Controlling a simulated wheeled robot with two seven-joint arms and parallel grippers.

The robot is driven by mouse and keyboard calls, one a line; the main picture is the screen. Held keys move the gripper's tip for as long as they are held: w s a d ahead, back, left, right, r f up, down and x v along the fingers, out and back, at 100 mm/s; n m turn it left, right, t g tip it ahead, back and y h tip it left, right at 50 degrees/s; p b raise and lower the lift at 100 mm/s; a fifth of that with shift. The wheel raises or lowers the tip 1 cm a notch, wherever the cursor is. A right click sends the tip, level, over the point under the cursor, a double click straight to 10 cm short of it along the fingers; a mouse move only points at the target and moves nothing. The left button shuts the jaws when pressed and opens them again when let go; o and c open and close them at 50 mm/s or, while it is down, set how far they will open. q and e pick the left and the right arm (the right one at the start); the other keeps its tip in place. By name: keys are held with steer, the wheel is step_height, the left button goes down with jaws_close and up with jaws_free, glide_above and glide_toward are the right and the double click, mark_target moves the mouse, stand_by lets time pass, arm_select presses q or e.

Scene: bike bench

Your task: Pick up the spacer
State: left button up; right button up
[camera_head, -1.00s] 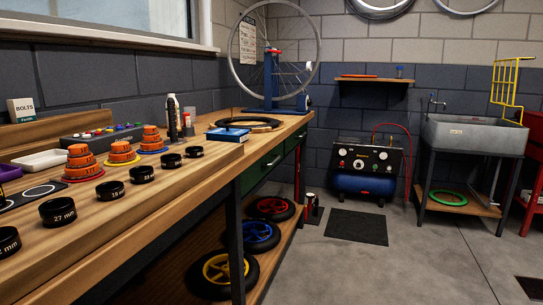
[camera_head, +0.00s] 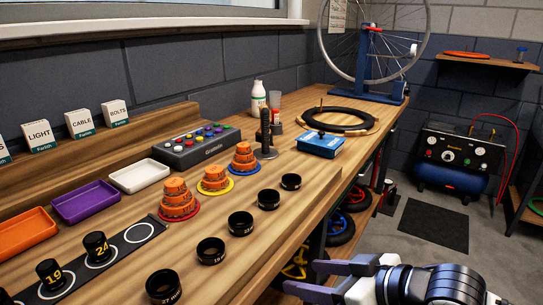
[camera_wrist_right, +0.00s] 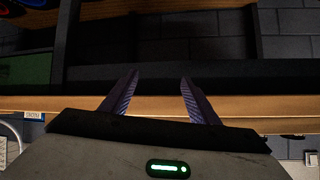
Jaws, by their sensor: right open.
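No part is labelled as the spacer, and I cannot tell which one it is. Several short black rings with mm labels stand in a row along the bench's front edge, among them a 27 mm ring (camera_head: 165,287) and a smaller far ring (camera_head: 291,181). Two black pieces, marked 19 (camera_head: 50,272) and 24 (camera_head: 97,246), stand on a dark strip with white circles (camera_head: 138,232). My right gripper (camera_head: 302,278) is open and empty, off the bench's front side, right of the rings. In the right wrist view its fingers (camera_wrist_right: 158,78) are spread with nothing between them. My left gripper is out of view.
Orange stepped stacks (camera_head: 178,200) stand behind the rings. Behind them are purple (camera_head: 85,203), white (camera_head: 140,176) and orange trays, and a grey button box (camera_head: 197,146). A blue block (camera_head: 320,145), a black hoop (camera_head: 350,120) and a wheel stand (camera_head: 378,75) are farther along.

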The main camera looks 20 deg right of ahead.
step_height(320, 180, up, 7)
steer(key=d+p, duration=0.1)
steer(key=n+t+p, duration=0.1)
steer(key=t+p, duration=0.1)
glide_toward(263, 197)
steer(key=shift+w+a+f+y, duration=0.15)
steer(key=shift+w+a+y, duration=0.1)
steer(key=shift+w+y, duration=0.15)
steer(key=shift+d+x, duration=0.15)
steer(key=shift+x, duration=1.2)
steer(key=shift+d+x, duration=0.15)
steer(key=shift+x, duration=1.2)
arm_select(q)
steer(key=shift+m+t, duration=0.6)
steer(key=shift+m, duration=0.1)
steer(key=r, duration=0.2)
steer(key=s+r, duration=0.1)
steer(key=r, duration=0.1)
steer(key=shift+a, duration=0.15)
arm_select(e)
steer(key=shift+w+f, duration=0.1)
steer(key=shift+f, duration=0.05)
steer(key=c, duration=1.1)
